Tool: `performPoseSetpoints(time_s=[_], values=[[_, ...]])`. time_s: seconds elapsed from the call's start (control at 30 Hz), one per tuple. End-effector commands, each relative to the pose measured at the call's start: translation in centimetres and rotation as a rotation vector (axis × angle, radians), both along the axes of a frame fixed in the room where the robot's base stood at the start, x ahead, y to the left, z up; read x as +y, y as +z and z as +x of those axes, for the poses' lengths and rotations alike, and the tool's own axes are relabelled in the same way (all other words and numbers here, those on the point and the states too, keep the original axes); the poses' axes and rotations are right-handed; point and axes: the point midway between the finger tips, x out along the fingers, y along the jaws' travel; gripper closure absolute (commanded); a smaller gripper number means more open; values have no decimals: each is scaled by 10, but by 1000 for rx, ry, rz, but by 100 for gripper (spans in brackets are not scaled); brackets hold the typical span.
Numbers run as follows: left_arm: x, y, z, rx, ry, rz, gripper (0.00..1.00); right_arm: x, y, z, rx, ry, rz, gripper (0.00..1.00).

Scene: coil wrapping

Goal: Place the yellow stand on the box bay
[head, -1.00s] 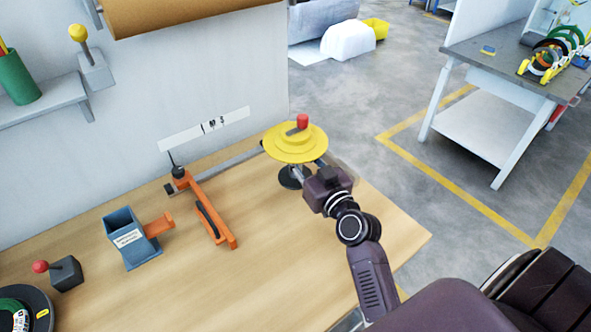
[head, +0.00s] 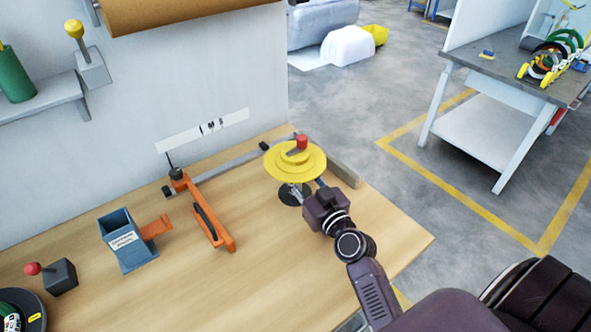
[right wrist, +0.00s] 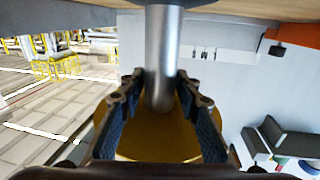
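The yellow stand (head: 295,163) is on the wooden table near its far right corner. It has a stepped yellow disc with a red knob on top, a metal post and a dark round base. It looks upright. My right gripper (head: 302,190) reaches in under the disc from the front right. In the right wrist view its fingers (right wrist: 160,85) are shut on the metal post (right wrist: 163,50), with the yellow disc (right wrist: 155,135) beyond. Whether the base touches the table is unclear. My left gripper is out of view. I cannot identify a box bay.
An orange tool (head: 206,215), a blue-grey holder (head: 127,245) and a red-knobbed block (head: 60,277) stand on the table (head: 265,270) to the left. A metal rail (head: 237,165) runs behind, with a grey block (head: 343,173) right of the stand. The table's right edge is close; its front middle is clear.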

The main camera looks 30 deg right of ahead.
Motion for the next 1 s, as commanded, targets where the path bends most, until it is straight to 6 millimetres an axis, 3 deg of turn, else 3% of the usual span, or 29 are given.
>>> performPoseSetpoints(time_s=[0.47,1.0], values=[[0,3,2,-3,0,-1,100,0,3,-2,1,-1,-1,58],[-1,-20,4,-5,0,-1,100,2,0,-91,2,1,-1,58]])
